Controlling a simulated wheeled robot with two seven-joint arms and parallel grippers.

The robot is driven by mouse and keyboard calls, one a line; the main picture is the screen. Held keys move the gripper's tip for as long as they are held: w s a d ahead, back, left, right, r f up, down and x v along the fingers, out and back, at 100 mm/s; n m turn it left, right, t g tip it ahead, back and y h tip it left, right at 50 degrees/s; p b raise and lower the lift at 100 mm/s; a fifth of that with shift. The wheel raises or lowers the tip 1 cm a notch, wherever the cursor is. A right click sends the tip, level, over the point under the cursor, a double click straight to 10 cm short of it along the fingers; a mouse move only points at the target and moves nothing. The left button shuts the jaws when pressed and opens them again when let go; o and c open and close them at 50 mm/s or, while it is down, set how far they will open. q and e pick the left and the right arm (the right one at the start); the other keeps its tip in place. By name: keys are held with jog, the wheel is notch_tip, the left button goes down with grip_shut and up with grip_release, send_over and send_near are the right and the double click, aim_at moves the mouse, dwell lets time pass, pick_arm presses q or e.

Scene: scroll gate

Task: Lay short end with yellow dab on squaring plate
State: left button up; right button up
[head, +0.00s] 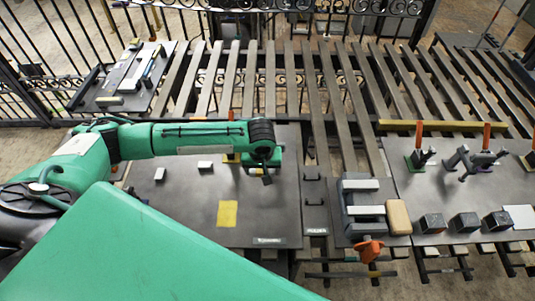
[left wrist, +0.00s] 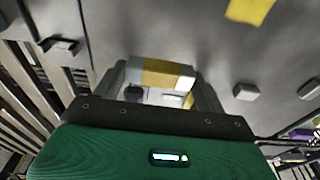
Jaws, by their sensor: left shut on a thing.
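My left gripper (head: 264,172) hangs low over the dark plate (head: 180,215), near its far right part. In the left wrist view the gripper (left wrist: 160,70) is shut on a pale short end (left wrist: 133,76) with a yellow dab (left wrist: 162,80) across its middle. The piece spans between the two fingers. Whether it touches the plate I cannot tell. In the head view the arm and gripper mostly hide it. A yellow patch (head: 228,213) marks the plate nearer to me; it also shows in the left wrist view (left wrist: 250,10). My right gripper is not in view.
Two small white-topped blocks (head: 205,166) (head: 160,174) stand on the plate left of the gripper. Right of the plate are a clamp-like fixture (head: 362,205) with an orange knob, a tan block (head: 398,217) and several dark cubes (head: 432,222). The plate around the yellow patch is clear.

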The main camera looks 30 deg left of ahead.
pick_arm(q)
jog(key=shift+s+f+b, duration=0.1)
jog(key=shift+f+b, duration=0.4)
jog(key=shift+b, duration=0.15)
jog(key=b, duration=0.5)
send_over(262, 187)
notch_tip(262, 187, down, 4)
jog(key=shift+f, duration=0.1)
jog(key=shift+f+p, duration=0.2)
jog(key=shift+p, duration=0.2)
jog(key=shift+f, duration=0.25)
jog(key=shift+f, duration=0.3)
jog(key=o, duration=1.3)
jog(key=shift+f, duration=0.1)
jog(key=shift+o, duration=0.2)
notch_tip(262, 187, up, 14)
jog(key=s+d+b, duration=0.1)
jog(key=b, duration=0.1)
jog(key=shift+s+f, duration=0.15)
jog(key=shift+s, duration=0.15)
